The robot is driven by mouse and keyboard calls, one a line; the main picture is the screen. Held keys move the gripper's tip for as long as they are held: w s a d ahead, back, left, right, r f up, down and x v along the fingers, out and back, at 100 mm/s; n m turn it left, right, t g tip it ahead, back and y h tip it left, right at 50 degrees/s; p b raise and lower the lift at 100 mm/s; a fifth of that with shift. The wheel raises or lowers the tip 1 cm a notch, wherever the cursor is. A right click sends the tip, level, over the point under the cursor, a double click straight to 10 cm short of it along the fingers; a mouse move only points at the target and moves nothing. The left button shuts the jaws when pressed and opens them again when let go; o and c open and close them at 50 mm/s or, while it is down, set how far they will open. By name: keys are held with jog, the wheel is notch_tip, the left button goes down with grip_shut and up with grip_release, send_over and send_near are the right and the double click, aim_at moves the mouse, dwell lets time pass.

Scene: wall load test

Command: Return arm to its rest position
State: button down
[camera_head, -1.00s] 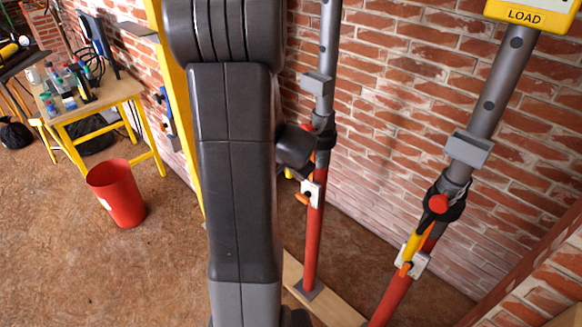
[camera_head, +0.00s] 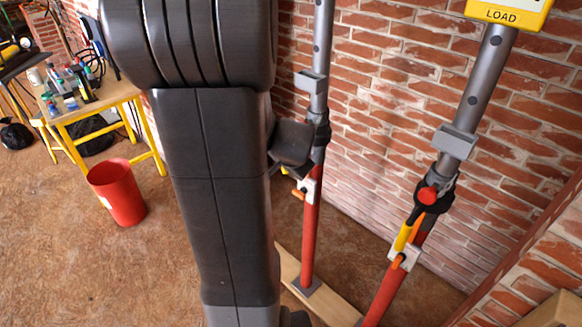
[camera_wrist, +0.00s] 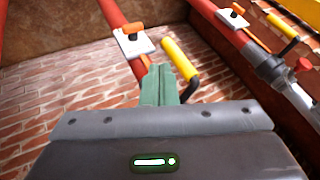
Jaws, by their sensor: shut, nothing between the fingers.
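My dark grey arm fills the middle of the head view, large and close to the camera. Past the fingertips, a red prop tube (camera_wrist: 112,14) with a white plate (camera_wrist: 133,44) and a yellow-handled lever (camera_wrist: 179,60) shows; the fingers look apart from the lever, though the depth is hard to judge.
Two red and grey props (camera_head: 310,230) (camera_head: 383,294) stand at a brick wall (camera_head: 385,110), on a wooden board (camera_head: 288,268). A yellow LOAD display (camera_head: 508,14) tops the right prop. A red bin (camera_head: 118,192) and a cluttered workbench (camera_head: 128,88) stand left; floor between is clear.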

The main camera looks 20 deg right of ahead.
jog(key=shift+s+a+r, duration=0.35)
jog(key=shift+s+r, duration=0.15)
jog(key=shift+r, duration=0.25)
jog(key=shift+s+a+r, duration=0.3)
jog(key=shift+s+r, duration=0.2)
jog(key=shift+r, duration=0.2)
jog(key=shift+w+f, duration=0.1)
jog(key=shift+f, duration=0.05)
